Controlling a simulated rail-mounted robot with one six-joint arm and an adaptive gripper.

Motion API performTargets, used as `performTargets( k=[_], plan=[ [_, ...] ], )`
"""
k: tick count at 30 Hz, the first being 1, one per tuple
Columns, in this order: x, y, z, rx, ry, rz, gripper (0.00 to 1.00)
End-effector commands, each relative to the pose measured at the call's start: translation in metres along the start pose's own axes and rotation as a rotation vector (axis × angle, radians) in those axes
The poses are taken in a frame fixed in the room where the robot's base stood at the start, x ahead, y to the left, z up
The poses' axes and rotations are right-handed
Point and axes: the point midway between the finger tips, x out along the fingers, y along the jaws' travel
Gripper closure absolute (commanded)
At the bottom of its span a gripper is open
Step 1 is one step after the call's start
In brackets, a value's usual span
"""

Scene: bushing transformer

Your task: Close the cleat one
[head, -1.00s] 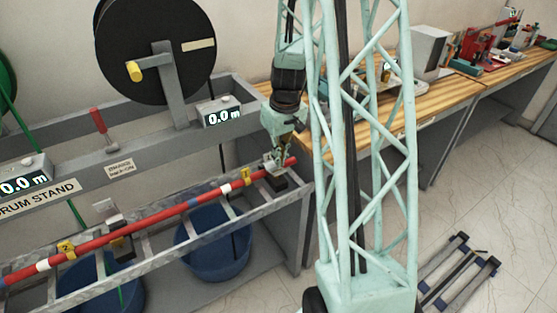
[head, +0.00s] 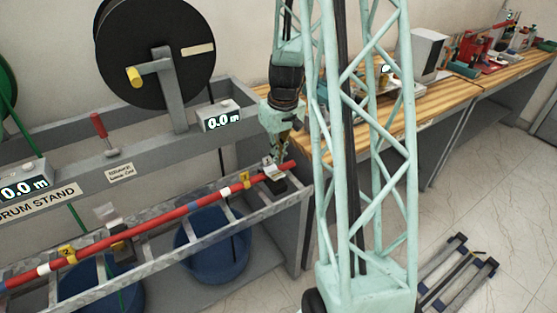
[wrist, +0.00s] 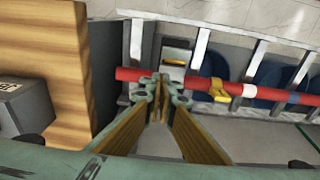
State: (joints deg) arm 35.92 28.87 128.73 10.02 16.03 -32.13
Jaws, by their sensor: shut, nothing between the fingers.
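Cleat one (head: 279,184) is the dark block with a pale metal top piece near the right end of the cable ladder. It also shows in the wrist view (wrist: 175,57), just beyond my fingertips. Its top piece lies over or close against the red cable (head: 205,204); I cannot tell whether it is fully shut. My gripper (head: 275,156) is shut and empty, pointing down just above cleat one. In the wrist view my fingertips (wrist: 160,84) are together in front of the red cable (wrist: 131,74). They partly hide the cable there.
Another cleat (head: 108,214) further left has its top piece raised. Yellow tags (head: 245,179) sit on the cable. Blue tubs (head: 212,255) stand below the ladder. A wooden bench (head: 435,103) is to the right, and a cable drum (head: 155,45) is behind.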

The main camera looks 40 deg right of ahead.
Motion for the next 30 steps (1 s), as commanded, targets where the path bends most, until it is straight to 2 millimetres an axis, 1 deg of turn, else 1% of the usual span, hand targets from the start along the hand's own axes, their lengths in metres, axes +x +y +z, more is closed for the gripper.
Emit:
performTargets(
  k=[1, 6, 24, 30],
  plan=[
    [-0.007, 0.0, -0.003, -0.001, 0.001, 0.0, 1.0],
    [-0.023, -0.001, -0.009, -0.004, 0.002, 0.001, 1.0],
    [-0.089, -0.001, -0.003, -0.003, 0.002, 0.001, 1.0],
    [-0.106, -0.001, -0.001, -0.003, 0.001, 0.0, 1.0]
  ],
)
